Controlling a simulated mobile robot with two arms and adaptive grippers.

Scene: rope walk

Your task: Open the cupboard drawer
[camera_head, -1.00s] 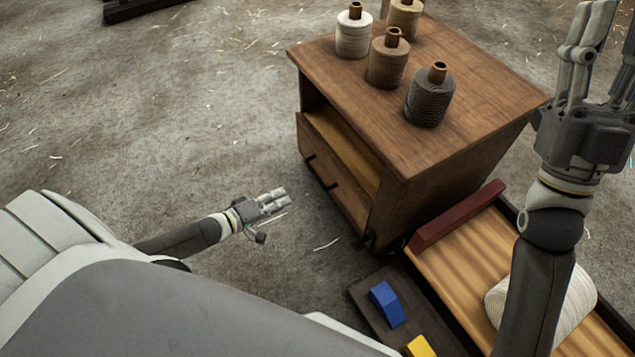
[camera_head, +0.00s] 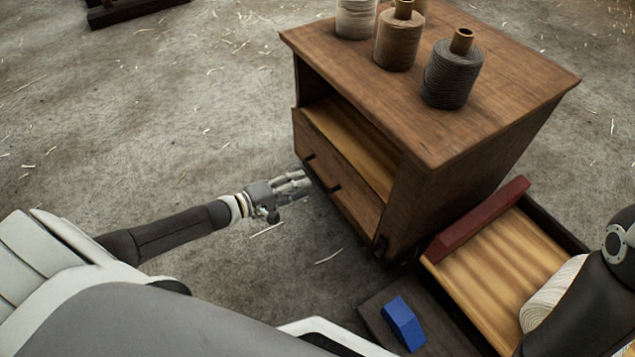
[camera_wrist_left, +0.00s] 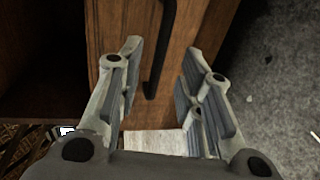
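The wooden cupboard (camera_head: 450,170) stands right of centre in the head view. Its drawer (camera_head: 359,203) is below an open shelf, and its front looks about flush with the cupboard. A dark bar handle (camera_head: 322,174) is on the drawer front. My left gripper (camera_head: 308,183) is just in front of the handle. In the left wrist view, its two fingers (camera_wrist_left: 160,75) are apart and empty, and the dark handle (camera_wrist_left: 159,50) shows in line with the gap between them. Contact cannot be told. My right gripper is out of view; only its arm shows at the right edge.
Several thread spools (camera_head: 452,75) stand on the cupboard top. A wooden tray with a dark red end bar (camera_head: 478,219) and a white rope coil (camera_head: 550,297) lies right of the cupboard's lower corner. A blue block (camera_head: 404,323) is nearby. The floor left of the cupboard is clear.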

